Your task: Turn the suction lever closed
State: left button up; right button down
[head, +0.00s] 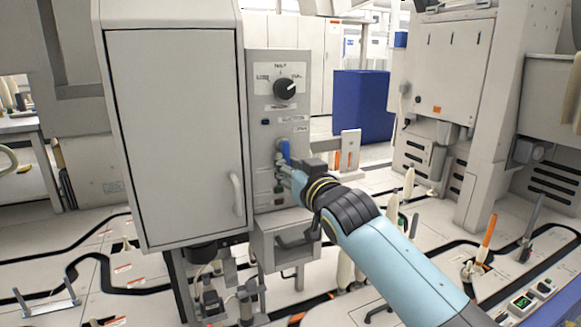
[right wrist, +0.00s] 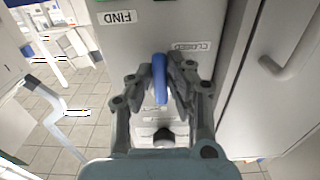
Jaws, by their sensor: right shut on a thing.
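The suction lever (head: 285,148) is a blue handle on the front of a grey control panel, below a black rotary knob. In the head view my right gripper (head: 281,162) is at the lever, its arm reaching in from the lower right. In the right wrist view the blue lever (right wrist: 159,78) stands between the two fingers of my right gripper (right wrist: 160,88), which are shut on it. My left gripper is not in view.
The grey control panel (head: 262,185) adjoins a tall cabinet with a handle (head: 237,194) on its left. The black rotary knob (head: 285,89) is above the lever. A blue box (head: 362,105) stands behind.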

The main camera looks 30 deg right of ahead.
jog(key=shift+f, duration=0.1)
jog(key=c, duration=1.3)
grip_release()
jog(key=s, duration=1.2)
jog(key=shift+a, duration=0.4)
